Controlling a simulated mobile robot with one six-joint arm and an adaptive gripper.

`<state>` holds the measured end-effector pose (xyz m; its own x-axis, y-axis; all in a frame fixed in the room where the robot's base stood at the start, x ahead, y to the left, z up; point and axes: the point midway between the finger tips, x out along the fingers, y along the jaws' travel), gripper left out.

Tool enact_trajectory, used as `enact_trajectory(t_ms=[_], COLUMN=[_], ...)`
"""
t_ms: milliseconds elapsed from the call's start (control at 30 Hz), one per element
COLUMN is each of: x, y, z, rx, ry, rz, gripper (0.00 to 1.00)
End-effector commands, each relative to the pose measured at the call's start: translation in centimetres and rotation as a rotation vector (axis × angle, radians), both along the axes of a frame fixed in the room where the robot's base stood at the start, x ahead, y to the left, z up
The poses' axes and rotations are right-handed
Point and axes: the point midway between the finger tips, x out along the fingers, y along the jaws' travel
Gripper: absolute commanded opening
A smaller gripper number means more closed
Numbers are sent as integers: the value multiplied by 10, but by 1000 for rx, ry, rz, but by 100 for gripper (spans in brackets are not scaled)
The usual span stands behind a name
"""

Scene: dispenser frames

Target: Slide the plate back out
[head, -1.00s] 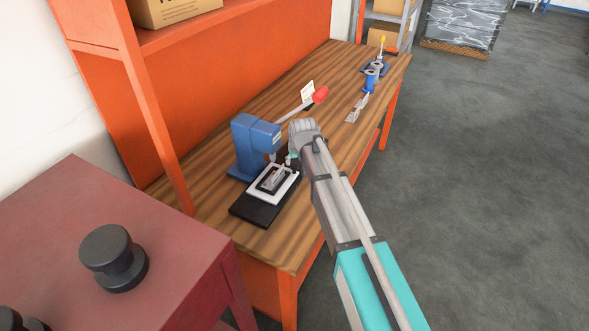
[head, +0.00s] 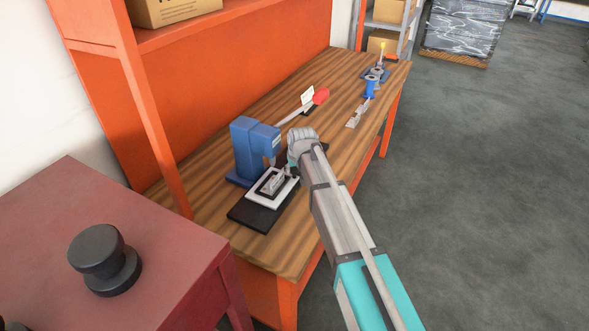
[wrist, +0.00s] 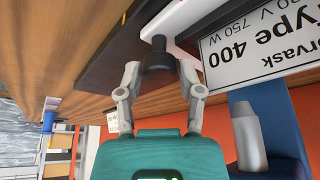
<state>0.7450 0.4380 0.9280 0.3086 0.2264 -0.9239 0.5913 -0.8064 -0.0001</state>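The white plate (head: 262,197) lies on a black base (head: 250,217) in front of the blue press (head: 246,150), with a printed label piece (head: 276,182) on it. In the wrist view the white plate (wrist: 172,22) shows at the top, with the large "Type 400" label (wrist: 255,45). A black knob (wrist: 158,58) stands out from the plate's edge. My gripper (wrist: 160,70) has its fingers drawn in on both sides of this knob and appears shut on it. In the head view my gripper (head: 293,171) is at the plate's right edge; my wrist hides the knob.
The press lever ends in a red grip (head: 321,95). Further back on the wooden bench (head: 215,205) stand a small blue device (head: 370,88) and metal parts. An orange frame post (head: 160,140) and a dark red table (head: 165,270) stand at the left. Floor at the right is clear.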

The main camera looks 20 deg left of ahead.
Motion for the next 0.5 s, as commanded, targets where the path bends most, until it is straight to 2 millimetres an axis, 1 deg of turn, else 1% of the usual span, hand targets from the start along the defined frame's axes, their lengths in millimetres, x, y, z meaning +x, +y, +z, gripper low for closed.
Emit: enact_trajectory(t_ms=[33,167,200,500], x=[0,0,0,4], y=[0,0,0,0], z=[0,0,0,0], rx=[0,0,0,0], ry=[0,0,0,0], rz=[0,0,0,0], gripper=[32,7,0,0])
